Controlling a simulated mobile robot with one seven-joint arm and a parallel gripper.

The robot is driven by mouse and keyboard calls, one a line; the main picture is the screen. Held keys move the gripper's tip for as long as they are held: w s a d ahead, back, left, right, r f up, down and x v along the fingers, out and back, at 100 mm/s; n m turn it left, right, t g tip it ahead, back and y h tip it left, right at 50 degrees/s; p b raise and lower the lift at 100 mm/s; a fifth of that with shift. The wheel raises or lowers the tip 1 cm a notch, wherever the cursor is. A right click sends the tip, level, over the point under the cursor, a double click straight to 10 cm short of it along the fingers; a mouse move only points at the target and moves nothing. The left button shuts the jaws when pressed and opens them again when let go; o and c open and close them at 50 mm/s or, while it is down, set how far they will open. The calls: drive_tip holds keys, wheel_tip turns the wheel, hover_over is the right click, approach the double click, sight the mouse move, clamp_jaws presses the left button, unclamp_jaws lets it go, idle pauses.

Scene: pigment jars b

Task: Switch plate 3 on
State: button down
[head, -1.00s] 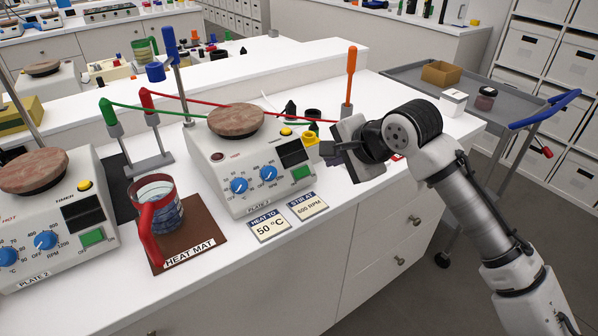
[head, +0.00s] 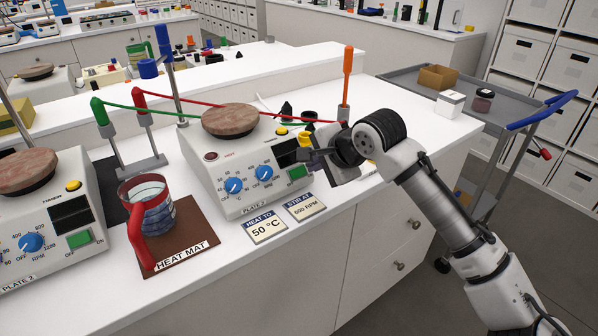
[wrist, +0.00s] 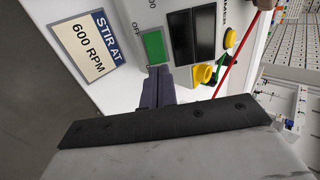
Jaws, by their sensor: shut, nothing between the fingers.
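Plate 3 (head: 222,190) is the white hot plate in the middle of the head view, with a brown round top (head: 230,119) and two blue knobs. Its green rocker switch (head: 297,172) is at the right of the front panel; in the wrist view the switch (wrist: 154,47) has OFF beside one end. My gripper (head: 304,155) is shut and empty, its fingertips just in front of the panel by the switch. In the wrist view the dark fingertips (wrist: 158,72) are right at the switch's edge; I cannot tell whether they touch.
Cards reading HEAT TO 50 °C (head: 264,227) and STIR AT 600 RPM (head: 304,206) lie before plate 3. A beaker with a red handle (head: 150,215) stands on the heat mat (head: 190,233). Plate 2 (head: 45,270) is at left. A yellow part (wrist: 203,75) sits near the fingers.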

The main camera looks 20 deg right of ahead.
drive_tip(key=shift+w+f, duration=0.25)
drive_tip(key=shift+f, duration=0.05)
drive_tip(key=shift+w+a, duration=0.1)
drive_tip(key=v, duration=1.7)
drive_tip(key=shift+s+r+p, duration=0.2)
drive_tip(key=shift+s+p, duration=0.05)
drive_tip(key=shift+p, duration=0.05)
drive_tip(key=shift+s, duration=0.1)
